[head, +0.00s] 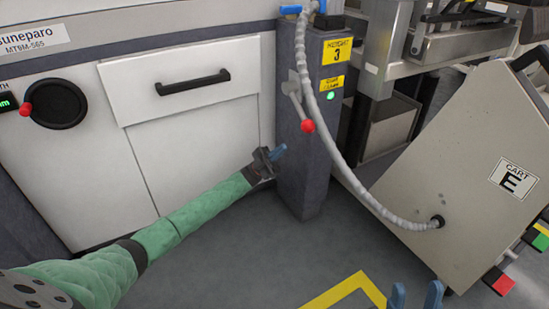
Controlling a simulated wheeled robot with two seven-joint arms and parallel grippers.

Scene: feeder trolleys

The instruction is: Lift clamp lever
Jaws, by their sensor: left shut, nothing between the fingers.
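The clamp lever (295,98) is a metal arm on the left side of the dark grey post (303,175). It hangs down, with a red ball (307,126) at its lower end. My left gripper (278,152), with blue fingers, comes in from the left. It is shut and empty, just below and left of the red ball in the picture, apart from it. My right gripper (416,297) shows only as two blue fingertips at the bottom edge. They stand apart with nothing visible between them.
A grey hose (352,172) runs from the post to the tilted-looking cart E (440,150) on the right. A white cabinet (195,150) with a black handle stands behind my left arm. Yellow tape (345,290) marks the open floor in front.

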